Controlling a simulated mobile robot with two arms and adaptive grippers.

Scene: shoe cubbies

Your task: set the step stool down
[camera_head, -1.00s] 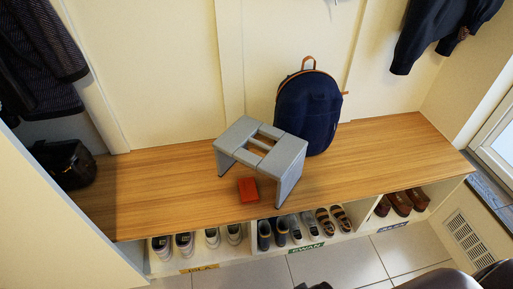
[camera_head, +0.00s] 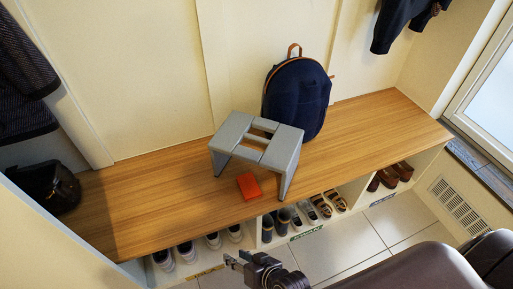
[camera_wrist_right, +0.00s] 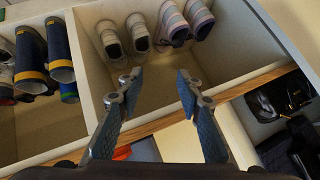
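The grey step stool (camera_head: 281,150) stands upright on its legs on the wooden bench top (camera_head: 354,133), in front of the backpack. My right gripper (camera_head: 232,261) is low in the head view, in front of the bench and below the stool, apart from it. In the right wrist view its two fingers (camera_wrist_right: 158,82) are spread with nothing between them, facing a cubby with shoes. My left gripper is not in view.
A red box (camera_head: 249,186) lies by the stool at the bench's front. A navy backpack (camera_head: 296,98) leans on the wall; a black bag (camera_head: 50,187) sits at the left end. Several shoes (camera_wrist_right: 126,38) fill the cubbies. The bench is clear left and right of the stool.

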